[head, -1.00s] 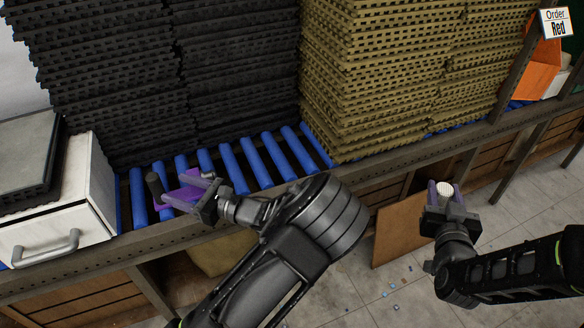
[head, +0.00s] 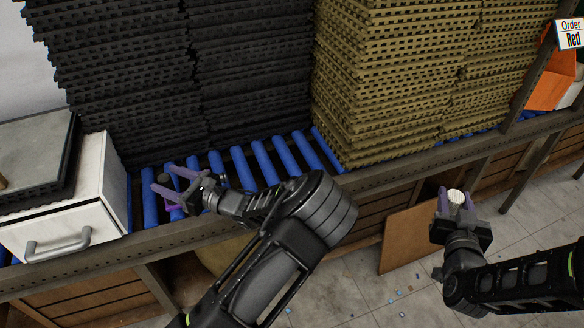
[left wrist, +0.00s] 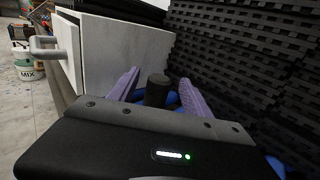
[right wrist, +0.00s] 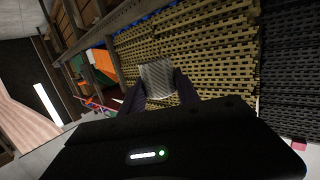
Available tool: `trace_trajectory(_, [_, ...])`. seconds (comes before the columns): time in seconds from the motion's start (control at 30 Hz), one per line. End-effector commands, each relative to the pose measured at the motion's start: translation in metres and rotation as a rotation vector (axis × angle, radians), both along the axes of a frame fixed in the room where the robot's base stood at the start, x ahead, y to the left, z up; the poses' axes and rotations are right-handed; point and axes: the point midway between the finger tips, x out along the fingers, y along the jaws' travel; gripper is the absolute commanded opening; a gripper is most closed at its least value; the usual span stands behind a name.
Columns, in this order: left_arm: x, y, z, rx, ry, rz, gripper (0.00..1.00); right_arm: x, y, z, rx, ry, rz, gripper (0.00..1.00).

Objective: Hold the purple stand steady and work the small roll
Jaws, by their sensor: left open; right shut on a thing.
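A dark upright cylinder (left wrist: 158,90) stands between the spread lilac fingers of my left gripper in the left wrist view. In the head view my left gripper (head: 172,184) is open around it, over the blue rollers. A purple patch (head: 177,209), perhaps the purple stand, shows just below the fingers; its shape is mostly hidden by the gripper. My right gripper (head: 456,199) is shut on a small pale ribbed roll (head: 456,196), held up in front of the shelf. The roll also fills the gap between the dark-looking fingers in the right wrist view (right wrist: 157,80).
A white drawer box (head: 75,205) is close left of my left gripper. A brown panel (head: 408,238) leans below the frame.

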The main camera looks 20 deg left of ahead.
Motion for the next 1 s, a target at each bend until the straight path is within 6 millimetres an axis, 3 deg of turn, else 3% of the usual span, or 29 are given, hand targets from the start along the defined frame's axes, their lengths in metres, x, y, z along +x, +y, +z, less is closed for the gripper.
trace_trajectory(0.1, [0.002,0.022,0.001,0.001,0.003,0.002,0.57,0.000,0.000,0.004,0.000,0.000,0.000,0.00])
trace_trajectory(0.3, [0.005,0.043,0.000,0.000,0.001,0.001,0.57,0.000,0.000,0.006,0.000,0.000,0.000,0.00])
trace_trajectory(0.67, [0.006,0.046,0.000,-0.001,0.001,0.000,0.57,0.000,0.000,0.006,0.000,0.000,0.000,0.00])
trace_trajectory(1.0, [0.006,0.046,0.000,-0.001,0.001,0.000,0.29,0.000,0.000,0.006,0.000,0.000,0.000,0.00])
